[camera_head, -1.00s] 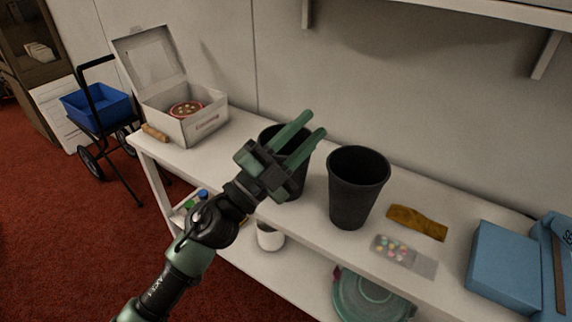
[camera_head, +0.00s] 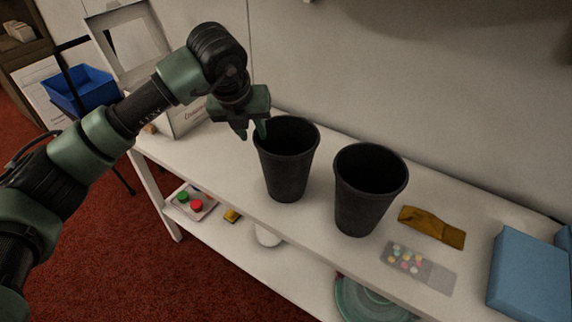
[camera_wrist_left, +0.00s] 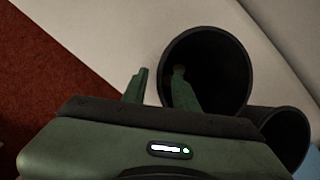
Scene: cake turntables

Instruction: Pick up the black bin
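Two black bins stand upright side by side on the white shelf top. The left bin (camera_head: 287,172) is nearer my gripper, and the right bin (camera_head: 362,208) is close beside it. My left gripper (camera_head: 252,132) points down at the left rim of the left bin. It is open and empty. In the left wrist view one finger of the gripper (camera_wrist_left: 160,75) overlaps the mouth of the near bin (camera_wrist_left: 225,62) and the other is outside its rim. Whether a finger touches the wall cannot be told. The other bin (camera_wrist_left: 288,130) shows partly at lower right. My right gripper is out of view.
A white cake box (camera_head: 187,120) is behind my left arm. A brown-yellow packet (camera_head: 432,227), a clear pack of colored candies (camera_head: 420,265) and a blue box (camera_head: 528,275) lie right of the bins. The wall is close behind. The lower shelf holds a green turntable (camera_head: 365,302).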

